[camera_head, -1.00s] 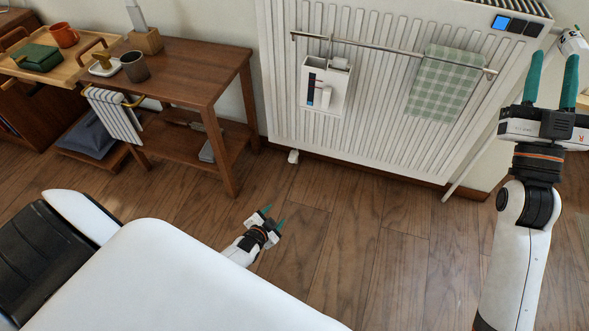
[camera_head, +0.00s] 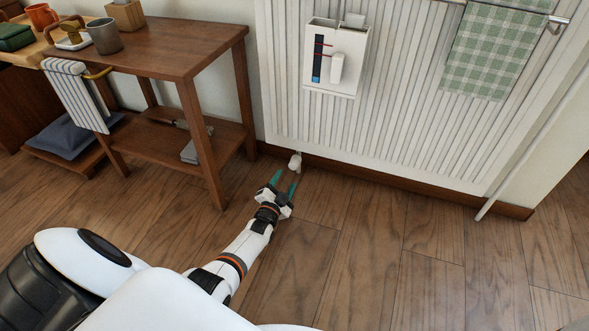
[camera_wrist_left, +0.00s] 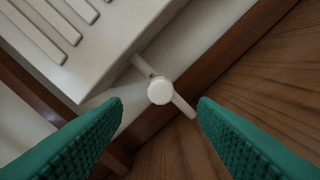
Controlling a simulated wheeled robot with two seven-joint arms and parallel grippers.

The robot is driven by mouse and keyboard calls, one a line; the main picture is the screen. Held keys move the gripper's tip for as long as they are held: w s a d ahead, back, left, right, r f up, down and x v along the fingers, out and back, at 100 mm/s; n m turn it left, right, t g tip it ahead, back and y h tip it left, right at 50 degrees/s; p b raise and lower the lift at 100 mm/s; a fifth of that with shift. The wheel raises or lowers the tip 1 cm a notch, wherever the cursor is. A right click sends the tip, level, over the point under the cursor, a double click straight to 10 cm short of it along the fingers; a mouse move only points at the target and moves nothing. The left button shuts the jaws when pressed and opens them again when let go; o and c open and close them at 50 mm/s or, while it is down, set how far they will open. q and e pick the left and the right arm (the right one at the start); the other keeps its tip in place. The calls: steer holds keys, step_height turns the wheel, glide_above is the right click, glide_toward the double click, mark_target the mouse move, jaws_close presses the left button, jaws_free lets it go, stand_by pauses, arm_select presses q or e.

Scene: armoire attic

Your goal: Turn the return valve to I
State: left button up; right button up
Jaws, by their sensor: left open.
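The return valve (camera_head: 296,160) is a small white knob at the lower left corner of the white radiator (camera_head: 370,110), just above the floor. In the left wrist view the round white valve cap (camera_wrist_left: 160,90) sits on a thin white pipe, between and beyond my fingertips. No I mark is readable on it. My left gripper (camera_head: 284,181) has green fingers, is open and empty, and points at the valve from the front, a short way off and apart from it. My right gripper is out of view.
A wooden side table (camera_head: 190,50) with a lower shelf stands left of the valve. A white holder (camera_head: 335,60) and a green checked towel (camera_head: 495,45) hang on the radiator. A brown baseboard (camera_head: 400,185) runs behind the valve. The wooden floor (camera_head: 370,260) in front is clear.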

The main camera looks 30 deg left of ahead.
mark_target(292, 168)
arm_select(q)
steer(key=b+x, duration=0.2)
steer(key=x, duration=0.2)
steer(key=b+x, duration=0.3)
steer(key=shift+w+f, duration=0.25)
steer(key=shift+w, duration=0.1)
steer(key=shift+w+a+r+b, duration=0.1)
steer(key=shift+w+b, duration=0.2)
steer(key=shift+w, duration=0.1)
steer(key=shift+w+a+r+b, duration=0.15)
steer(key=shift+w+b, duration=0.1)
steer(key=shift+w, duration=0.15)
steer(key=c, duration=1)
steer(key=shift+o, duration=0.2)
